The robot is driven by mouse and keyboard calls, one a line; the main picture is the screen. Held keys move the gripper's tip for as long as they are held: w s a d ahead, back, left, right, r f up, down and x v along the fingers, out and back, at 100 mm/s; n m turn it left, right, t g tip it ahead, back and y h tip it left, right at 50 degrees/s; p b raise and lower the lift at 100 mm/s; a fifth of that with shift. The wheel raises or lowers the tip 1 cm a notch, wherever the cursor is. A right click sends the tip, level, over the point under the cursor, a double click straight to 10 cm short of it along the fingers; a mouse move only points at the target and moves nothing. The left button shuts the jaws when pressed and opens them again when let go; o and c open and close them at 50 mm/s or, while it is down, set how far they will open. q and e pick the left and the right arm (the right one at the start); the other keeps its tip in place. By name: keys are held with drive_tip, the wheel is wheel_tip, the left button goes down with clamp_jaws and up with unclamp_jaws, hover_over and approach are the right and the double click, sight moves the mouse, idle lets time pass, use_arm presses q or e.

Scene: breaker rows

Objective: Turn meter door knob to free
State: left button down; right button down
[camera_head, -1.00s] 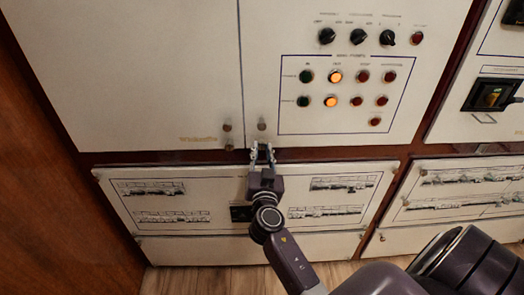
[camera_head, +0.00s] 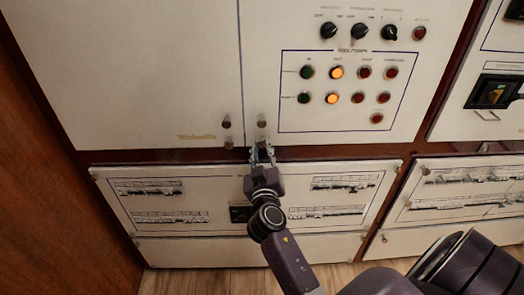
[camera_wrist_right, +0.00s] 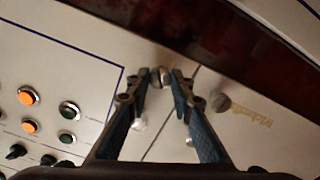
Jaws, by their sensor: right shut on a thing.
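Several small round knobs sit by the seam between two white upper panels. My right gripper (camera_head: 262,150) reaches up to the lower knob right of the seam, which it mostly hides in the head view. In the right wrist view this metallic knob (camera_wrist_right: 160,77) sits between the fingertips (camera_wrist_right: 161,82), and the gripper is shut on it. The lower knob left of the seam (camera_head: 228,145) also shows in the wrist view (camera_wrist_right: 220,103). The upper knobs, left (camera_head: 227,124) and right (camera_head: 262,123), are free of the gripper. My left gripper is out of view.
The right panel carries a pump box (camera_head: 350,92) with lit orange and dark lamps, and black rotary switches (camera_head: 328,30) above it. Below is a breaker panel (camera_head: 160,205). A dark red frame strip (camera_head: 150,157) runs between them. A wooden wall (camera_head: 50,190) stands at the left.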

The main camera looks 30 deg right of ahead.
drive_tip(key=n, duration=0.5)
drive_tip(key=shift+n, duration=0.3)
drive_tip(key=n+p, duration=0.1)
drive_tip(key=n, duration=0.4)
drive_tip(key=shift+n, duration=0.4)
drive_tip(key=c, duration=1.7)
unclamp_jaws()
drive_tip(key=v, duration=1.2)
drive_tip(key=shift+s, duration=0.1)
